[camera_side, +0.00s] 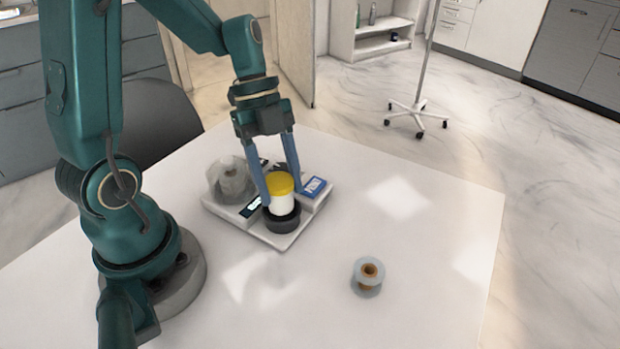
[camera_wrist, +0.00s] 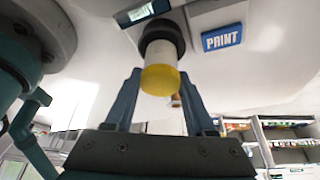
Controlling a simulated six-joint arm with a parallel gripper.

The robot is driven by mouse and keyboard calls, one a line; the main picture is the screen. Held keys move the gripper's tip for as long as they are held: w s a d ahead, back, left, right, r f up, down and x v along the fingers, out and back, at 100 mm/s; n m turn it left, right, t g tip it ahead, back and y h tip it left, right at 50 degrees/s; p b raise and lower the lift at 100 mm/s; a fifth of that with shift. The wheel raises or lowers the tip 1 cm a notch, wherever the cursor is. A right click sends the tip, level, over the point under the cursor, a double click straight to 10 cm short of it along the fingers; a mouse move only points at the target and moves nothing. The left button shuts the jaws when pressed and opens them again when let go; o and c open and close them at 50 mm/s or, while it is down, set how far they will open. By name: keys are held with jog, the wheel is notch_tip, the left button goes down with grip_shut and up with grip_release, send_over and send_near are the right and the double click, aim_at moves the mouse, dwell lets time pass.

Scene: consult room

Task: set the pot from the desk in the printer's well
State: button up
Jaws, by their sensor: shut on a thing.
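The pot (camera_side: 282,203) is white with a yellow lid and stands upright. It also shows in the wrist view (camera_wrist: 158,58). The printer (camera_side: 287,240) is a white flat unit on the desk (camera_side: 420,225). Its well is a black round cup (camera_side: 282,222), also in the wrist view (camera_wrist: 161,31). The pot's lower end is within or right at the cup's rim; I cannot tell whether it rests on the bottom. My gripper (camera_side: 282,193) points down and is shut on the pot, one finger on each side. Its fingers also show in the wrist view (camera_wrist: 160,77).
The printer carries a blue PRINT button (camera_side: 315,186), a small display (camera_side: 250,207) and a clear-covered roll (camera_side: 230,180). A small spool (camera_side: 369,275) stands on the desk at the front right. The desk's right side is otherwise clear. A wheeled stand (camera_side: 417,110) is on the floor behind.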

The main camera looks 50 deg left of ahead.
jog(key=shift+f, duration=1.3)
dwell(1.0)
jog(key=o, duration=1.6)
jog(key=shift+c, duration=0.2)
jog(key=shift+r, duration=0.15)
jog(key=shift+r, duration=3.4)
